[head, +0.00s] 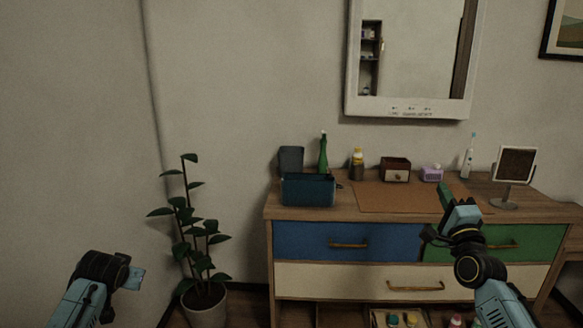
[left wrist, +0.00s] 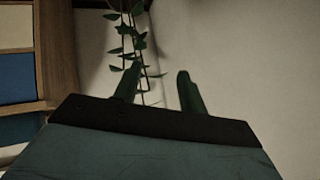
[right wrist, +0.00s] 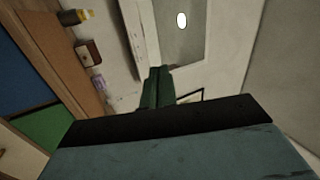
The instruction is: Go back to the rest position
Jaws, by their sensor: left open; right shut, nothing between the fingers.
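My left gripper (head: 137,277) is low at the left of the head view, to the left of the potted plant and away from the dresser. In the left wrist view its two fingers (left wrist: 155,88) stand apart with nothing between them. My right gripper (head: 445,194) is in front of the dresser's right half, near the top's front edge. In the right wrist view its fingers (right wrist: 157,88) are together and hold nothing. No object is in either gripper.
A wooden dresser (head: 285,213) carries a dark blue box (head: 308,190), a green bottle (head: 323,155), a small wooden box (head: 396,170) and a stand mirror (head: 514,166). A potted plant (head: 205,305) stands left of it. A wall cabinet (head: 410,107) hangs above.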

